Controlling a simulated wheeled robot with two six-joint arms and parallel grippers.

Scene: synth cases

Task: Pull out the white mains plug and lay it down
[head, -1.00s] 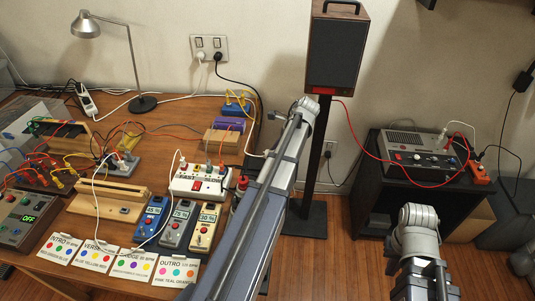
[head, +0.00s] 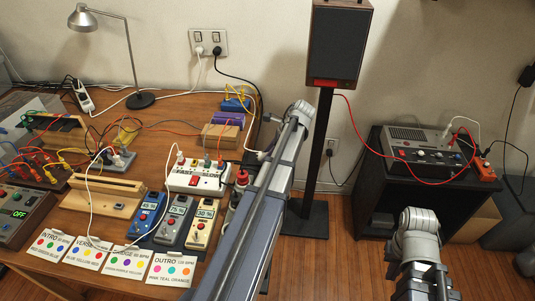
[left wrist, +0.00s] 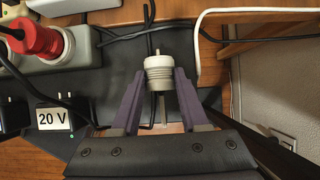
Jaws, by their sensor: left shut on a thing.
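My left gripper (left wrist: 160,100) is shut on a white ribbed plug (left wrist: 158,72). A small pin-like tip shows at the plug's far end. I cannot tell from the wrist view whether it touches anything beneath. In the head view my left forearm hides that gripper and what it holds. My right arm shows at the lower right, but its gripper is not in view.
A red plug (left wrist: 36,38) sits in a pale block left of my left gripper, near a 20 V label (left wrist: 53,119). Dark and white cables run close by. A speaker stand (head: 318,150) rises behind.

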